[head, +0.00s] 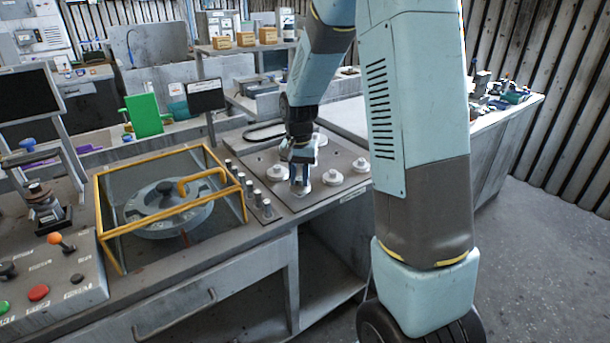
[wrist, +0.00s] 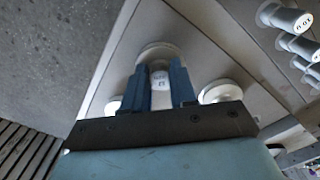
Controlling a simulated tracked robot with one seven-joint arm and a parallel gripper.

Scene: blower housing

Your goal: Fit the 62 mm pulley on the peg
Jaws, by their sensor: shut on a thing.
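My gripper (head: 300,188) is low over the grey plate (head: 322,195) on the bench in the head view. In the wrist view its two blue fingers (wrist: 163,75) are shut on the narrow hub of a white pulley (wrist: 158,50). The pulley's wide round flange shows beyond the fingertips. The hub carries a small label, too blurred to read for certain. I cannot tell whether the pulley touches the plate. No peg shows under it, as the pulley and fingers cover that spot.
Other white pulleys stand on the plate, one left (head: 278,174), one right (head: 332,177) and one farther right (head: 361,165). A row of grey cylinders (head: 254,196) lines the plate's left side. A yellow-framed box (head: 100,205) stands left of it. A black belt loop (head: 265,132) lies behind.

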